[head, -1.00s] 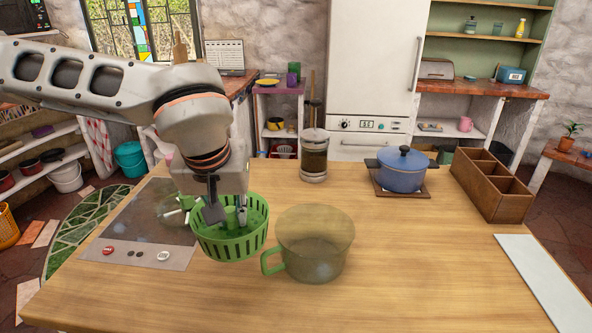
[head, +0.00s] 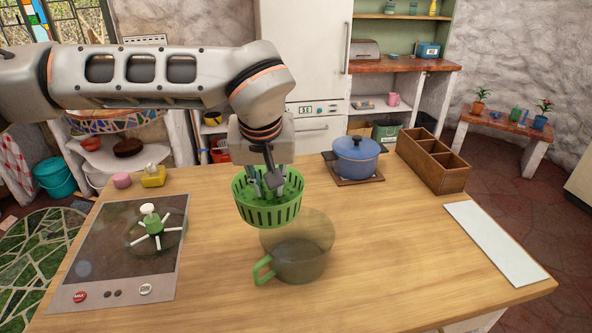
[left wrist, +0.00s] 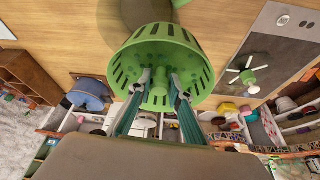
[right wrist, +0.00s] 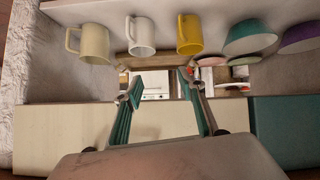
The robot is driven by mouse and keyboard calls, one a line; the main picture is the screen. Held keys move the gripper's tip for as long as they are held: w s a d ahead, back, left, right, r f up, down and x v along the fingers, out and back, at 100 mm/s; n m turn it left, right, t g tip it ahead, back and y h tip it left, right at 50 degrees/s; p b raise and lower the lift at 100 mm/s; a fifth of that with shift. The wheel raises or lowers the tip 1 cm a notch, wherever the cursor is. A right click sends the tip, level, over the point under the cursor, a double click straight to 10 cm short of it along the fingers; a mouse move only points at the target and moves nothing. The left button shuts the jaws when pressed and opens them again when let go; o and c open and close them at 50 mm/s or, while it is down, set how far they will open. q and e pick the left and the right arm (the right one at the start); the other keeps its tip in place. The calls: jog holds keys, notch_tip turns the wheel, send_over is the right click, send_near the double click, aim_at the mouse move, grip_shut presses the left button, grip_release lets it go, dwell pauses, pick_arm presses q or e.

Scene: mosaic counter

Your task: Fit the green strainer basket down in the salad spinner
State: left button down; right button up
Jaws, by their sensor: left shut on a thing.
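The green slotted strainer basket (head: 270,213) hangs from my left gripper (head: 268,190) in the head view. It also fills the middle of the left wrist view (left wrist: 128,68), where the left gripper (left wrist: 160,82) is shut on its centre part. The clear salad spinner bowl (head: 300,262) with a green handle stands on the wooden counter. The basket is above the bowl's back left side, and its lower edge overlaps the rim in the picture. My right gripper (right wrist: 160,85) shows only in the right wrist view, with its fingers apart and nothing between them.
A dark cooktop panel (head: 120,245) at the left bears a green and white spoked piece (head: 154,224). A blue pot (head: 356,158) and a wooden divided box (head: 433,160) stand at the back right. A white board (head: 495,241) lies at the right edge. The counter's front middle is clear.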

aim_at(297, 208)
pick_arm(q)
jog(key=shift+m, duration=0.3)
jog(key=d+p, duration=0.1)
jog(key=d, duration=0.5)
jog(key=shift+a+f, duration=0.1)
jog(key=shift+f, duration=1.15)
jog(key=shift+f+b, duration=0.4)
jog(key=shift+b, duration=0.1)
jog(key=shift+f, duration=0.4)
jog(key=shift+f+b, duration=0.4)
jog(key=shift+b, duration=0.1)
jog(key=shift+w+f+b, duration=0.1)
jog(key=shift+f+b, duration=0.2)
jog(key=shift+f, duration=0.3)
pick_arm(e)
jog(key=shift+w+a+r+y, duration=0.25)
jog(key=shift+a+r, duration=0.15)
jog(key=shift+a, duration=0.2)
jog(key=shift+w+a+r+y, duration=0.2)
jog(key=shift+a+r, duration=0.15)
jog(key=shift+a, duration=0.2)
jog(key=shift+s+d+f, duration=0.15)
jog(key=shift+d+f, duration=0.05)
jog(key=shift+f, duration=0.15)
jog(key=shift+r, duration=0.2)
